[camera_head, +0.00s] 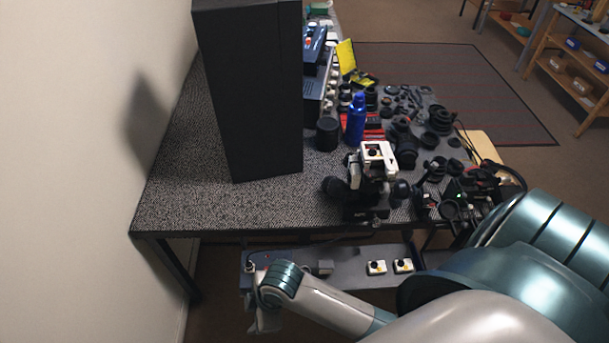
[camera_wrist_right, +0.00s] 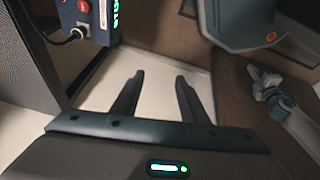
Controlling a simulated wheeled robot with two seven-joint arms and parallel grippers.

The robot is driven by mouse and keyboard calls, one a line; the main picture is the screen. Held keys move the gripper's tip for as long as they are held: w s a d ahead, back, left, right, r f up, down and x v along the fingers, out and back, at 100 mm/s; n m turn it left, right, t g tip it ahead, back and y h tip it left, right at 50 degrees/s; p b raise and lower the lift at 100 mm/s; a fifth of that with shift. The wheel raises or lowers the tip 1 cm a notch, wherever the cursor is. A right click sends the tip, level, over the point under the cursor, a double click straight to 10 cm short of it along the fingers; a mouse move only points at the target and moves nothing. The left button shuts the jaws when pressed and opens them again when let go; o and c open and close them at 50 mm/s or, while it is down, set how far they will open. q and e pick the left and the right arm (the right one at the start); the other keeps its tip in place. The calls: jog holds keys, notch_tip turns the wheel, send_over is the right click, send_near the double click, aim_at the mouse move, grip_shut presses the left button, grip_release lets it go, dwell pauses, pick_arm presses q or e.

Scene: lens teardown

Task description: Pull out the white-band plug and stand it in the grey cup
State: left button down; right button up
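A dark plug with a pale ring (camera_wrist_right: 77,33), apparently the white-band plug, sits at the end of a black cable, against a blue-grey control box (camera_wrist_right: 97,12). My right gripper (camera_wrist_right: 155,78) is open and empty in the right wrist view, its fingers apart, right of and below the plug and not touching it. In the head view my right gripper (camera_head: 262,322) hangs at the left end of the low grey shelf (camera_head: 345,278), partly hidden by my wrist. A small grey block (camera_head: 325,267) on the shelf may be the grey cup; I cannot tell. My left gripper is not in view.
The table (camera_head: 200,200) stands above the shelf, with a tall black cabinet (camera_head: 245,100) at its left. A blue bottle (camera_head: 356,120) and many dark lens parts crowd its right side. Two white switch-like blocks (camera_head: 376,267) sit on the shelf. The wall is close at left.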

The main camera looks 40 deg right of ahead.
jog(key=w+a+n+g, duration=0.1)
jog(key=w+a+n, duration=0.2)
jog(key=w+n, duration=0.15)
jog(key=n+g+h, duration=0.2)
jog(key=n+h, duration=0.1)
jog(key=n, duration=0.9)
send_over(248, 263)
jog(key=f, duration=0.3)
jog(key=shift+s+a+f+m, duration=0.15)
jog(key=shift+s+a+m, duration=0.1)
jog(key=shift+s+a, duration=0.1)
jog(key=shift+w+d, duration=0.3)
jog(key=shift+d, duration=0.1)
notch_tip(248, 263, down, 9)
jog(key=b, duration=0.7)
jog(key=shift+c, duration=0.4)
